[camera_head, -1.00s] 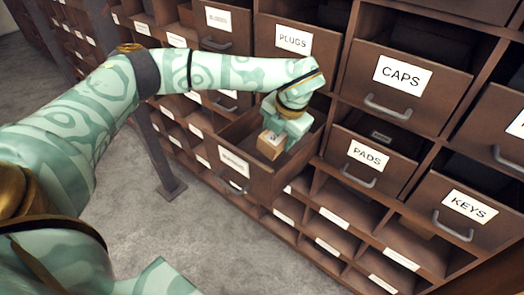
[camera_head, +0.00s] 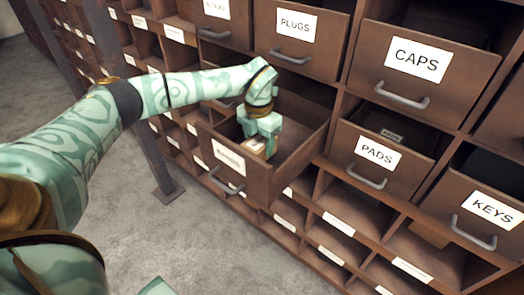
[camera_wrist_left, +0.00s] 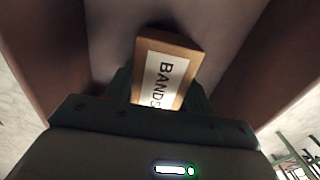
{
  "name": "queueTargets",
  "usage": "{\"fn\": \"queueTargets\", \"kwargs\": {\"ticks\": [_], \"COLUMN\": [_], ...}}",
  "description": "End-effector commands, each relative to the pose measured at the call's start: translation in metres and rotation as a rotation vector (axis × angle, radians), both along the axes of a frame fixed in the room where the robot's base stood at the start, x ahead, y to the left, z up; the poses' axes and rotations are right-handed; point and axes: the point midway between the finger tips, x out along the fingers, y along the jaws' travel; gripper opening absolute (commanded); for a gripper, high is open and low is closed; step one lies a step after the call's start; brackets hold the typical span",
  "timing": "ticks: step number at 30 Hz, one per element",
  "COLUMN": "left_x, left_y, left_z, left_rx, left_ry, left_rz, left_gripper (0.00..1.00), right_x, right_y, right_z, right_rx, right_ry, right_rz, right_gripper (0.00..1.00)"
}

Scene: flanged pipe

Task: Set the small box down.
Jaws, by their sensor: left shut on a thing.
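The small box (camera_wrist_left: 184,82) is brown with a white label reading BANDS in the left wrist view. My left gripper (camera_wrist_left: 160,95) is shut on it, one finger on each side. In the head view my left gripper (camera_head: 258,143) reaches down inside an open drawer (camera_head: 262,180), near its front left. Only a little of the box shows there, behind the drawer's front and under the gripper. I cannot tell whether the box touches the drawer floor. My right gripper is not in view.
The drawer's front and side walls stand close around the gripper; its floor to the right is bare. Drawers labelled PLUGS (camera_head: 296,38), CAPS (camera_head: 425,65), PADS (camera_head: 372,160) and KEYS (camera_head: 485,215) surround it. Open cubbies lie below.

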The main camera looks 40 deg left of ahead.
Motion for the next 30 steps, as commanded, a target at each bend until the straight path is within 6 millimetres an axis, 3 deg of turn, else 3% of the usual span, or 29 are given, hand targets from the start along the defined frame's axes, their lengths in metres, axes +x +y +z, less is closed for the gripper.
{"fn": "queueTargets", "kwargs": {"ticks": [2, 13, 14, 16, 25, 30], "left_x": [-0.002, -0.001, -0.002, -0.002, -0.001, -0.001], "left_y": [-0.003, -0.002, -0.002, -0.002, -0.002, -0.002], "left_z": [-0.014, -0.014, -0.015, -0.015, -0.013, 0.016], "left_rx": [0.006, 0.01, 0.01, 0.01, 0.01, 0.011], "left_ry": [0.004, 0.0, 0.0, 0.0, 0.0, -0.005], "left_rz": [-0.007, -0.006, -0.006, -0.006, -0.005, -0.006], "left_gripper": [0.17, 0.18, 0.6, 0.76, 0.76, 0.76], "right_x": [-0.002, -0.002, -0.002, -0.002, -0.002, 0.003], "right_y": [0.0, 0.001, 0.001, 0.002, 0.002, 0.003], "right_z": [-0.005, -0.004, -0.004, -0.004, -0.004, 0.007], "right_rx": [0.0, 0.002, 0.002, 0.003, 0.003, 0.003], "right_ry": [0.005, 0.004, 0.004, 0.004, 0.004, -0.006], "right_rz": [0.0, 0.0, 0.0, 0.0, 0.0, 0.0], "right_gripper": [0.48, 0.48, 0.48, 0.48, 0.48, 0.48]}}
